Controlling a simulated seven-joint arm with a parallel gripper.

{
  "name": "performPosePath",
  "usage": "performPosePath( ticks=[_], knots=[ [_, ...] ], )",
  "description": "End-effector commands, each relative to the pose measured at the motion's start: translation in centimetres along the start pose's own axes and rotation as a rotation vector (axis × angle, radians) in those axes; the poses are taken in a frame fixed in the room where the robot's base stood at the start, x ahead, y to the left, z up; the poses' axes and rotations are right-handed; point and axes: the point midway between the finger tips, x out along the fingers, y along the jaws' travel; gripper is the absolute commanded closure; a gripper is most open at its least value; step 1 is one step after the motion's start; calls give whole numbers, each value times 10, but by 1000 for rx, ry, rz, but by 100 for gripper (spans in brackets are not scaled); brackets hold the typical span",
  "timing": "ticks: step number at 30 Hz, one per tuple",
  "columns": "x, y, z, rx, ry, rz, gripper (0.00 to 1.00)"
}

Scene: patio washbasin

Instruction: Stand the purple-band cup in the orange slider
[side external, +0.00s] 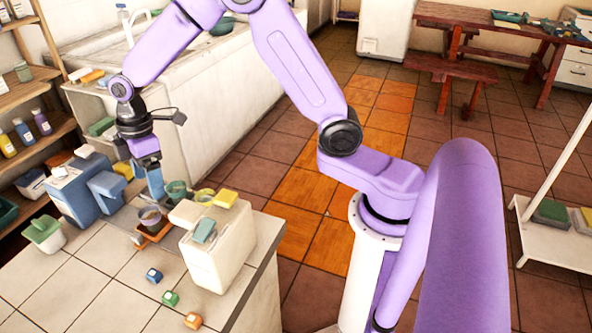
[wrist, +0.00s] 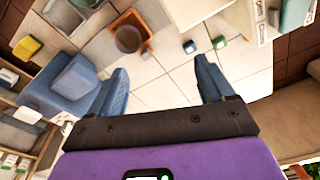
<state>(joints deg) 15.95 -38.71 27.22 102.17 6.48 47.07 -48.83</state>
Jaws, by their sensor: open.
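The orange slider (side external: 157,236) lies on the tiled counter, left of the cream box. A cup (side external: 150,216) with a dark, purplish-grey look stands in or on it; its band is not clear. In the wrist view the orange slider (wrist: 143,22) is near the top, with the cup (wrist: 128,38) inside its outline, seen from above and roughly upright. My gripper (side external: 156,192) is above and behind the cup in the side view. In the wrist view my gripper (wrist: 160,78) is open, with only counter tiles visible between its fingers, apart from the cup.
A blue machine (side external: 82,188) stands left of the slider and a cream box (side external: 217,250) right. Small blue (side external: 154,275), green (side external: 170,298) and orange (side external: 193,320) cubes lie in front.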

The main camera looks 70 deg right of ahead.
Motion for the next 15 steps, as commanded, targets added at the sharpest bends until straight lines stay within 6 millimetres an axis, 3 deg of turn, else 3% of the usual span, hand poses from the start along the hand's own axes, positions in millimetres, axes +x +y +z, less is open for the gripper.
performPosePath(
  ticks=[1, 8, 15],
  knots=[
    [-10, -20, 3, -2, -3, -1, 18],
    [-38, -100, 29, 19, -24, -6, 18],
    [-58, -176, 78, 39, -45, -3, 18]
  ],
)
